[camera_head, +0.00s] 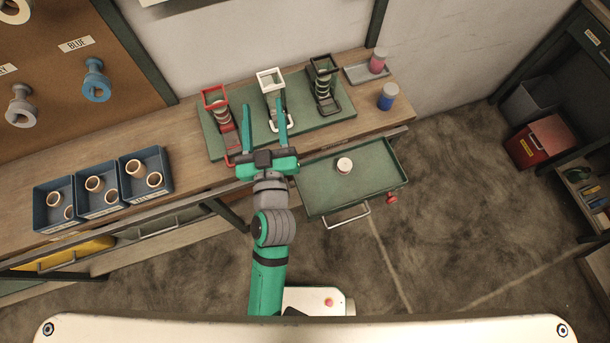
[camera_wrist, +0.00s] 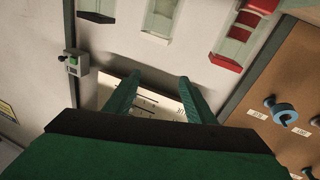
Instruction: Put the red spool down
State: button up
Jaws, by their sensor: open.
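My gripper (camera_head: 264,108) is open, with its green fingers pointing toward the wall and nothing visible between them; they also show in the wrist view (camera_wrist: 158,88). I cannot make out a distinct red spool. The red-framed stand (camera_head: 213,95) at the left of the green mat holds a pale and reddish stack (camera_head: 222,115), left of my gripper. The white-framed stand (camera_head: 270,78) is beyond and partly behind my fingers. The dark-framed stand (camera_head: 322,75) is to the right. A blue spool (camera_head: 96,82) and a grey spool (camera_head: 20,105) hang on the pegboard.
Three blue bins (camera_head: 67,228) with pale rings sit on the bench's left. An open green drawer (camera_head: 316,202) holds one pale roll (camera_head: 344,165). A switch box (camera_wrist: 76,63) is on the wall.

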jog(key=s+d+f+m+g, duration=0.1)
jog(key=s+d+f, duration=0.2)
jog(key=s, duration=0.6)
jog(key=s+d+f+m+g+h, duration=0.1)
jog(key=s+d+f, duration=0.2)
jog(key=s, duration=0.6)
jog(key=s+d+f+m+g+h, duration=0.1)
jog(key=s+d+f, duration=0.2)
jog(key=s+f, duration=0.3)
jog(key=shift+s+d+f, duration=0.15)
jog(key=shift+s+d, duration=0.05)
jog(key=shift+s, duration=1.65)
